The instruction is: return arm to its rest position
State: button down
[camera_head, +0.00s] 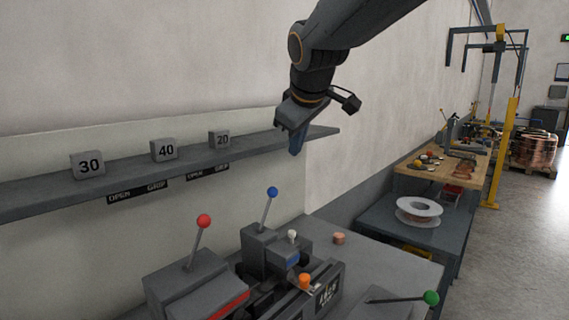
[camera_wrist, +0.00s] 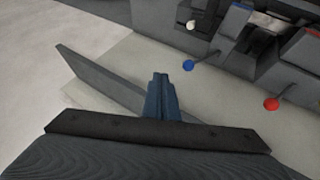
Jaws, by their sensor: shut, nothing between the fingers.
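My gripper (camera_head: 297,138) hangs at the end of my arm, fingers pointing down, near the right end of the grey shelf (camera_head: 120,172) in the head view. Its blue fingers are together and hold nothing. In the wrist view my gripper (camera_wrist: 162,82) also shows with its fingers closed, beside the shelf end (camera_wrist: 105,82). The arm reaches in from the top of the head view. The fingers appear higher than the machine with its coloured knobs. I cannot tell the exact gap between the fingers and the shelf.
Blocks marked 30 (camera_head: 88,165), 40 (camera_head: 164,150) and 20 (camera_head: 219,139) stand on the shelf. Below are the red knob (camera_head: 204,221), blue knob (camera_head: 272,192) and green knob (camera_head: 431,298) on levers. Open floor lies farther right.

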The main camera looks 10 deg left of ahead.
jog(key=shift+d+r, duration=0.35)
jog(key=shift+r, duration=0.15)
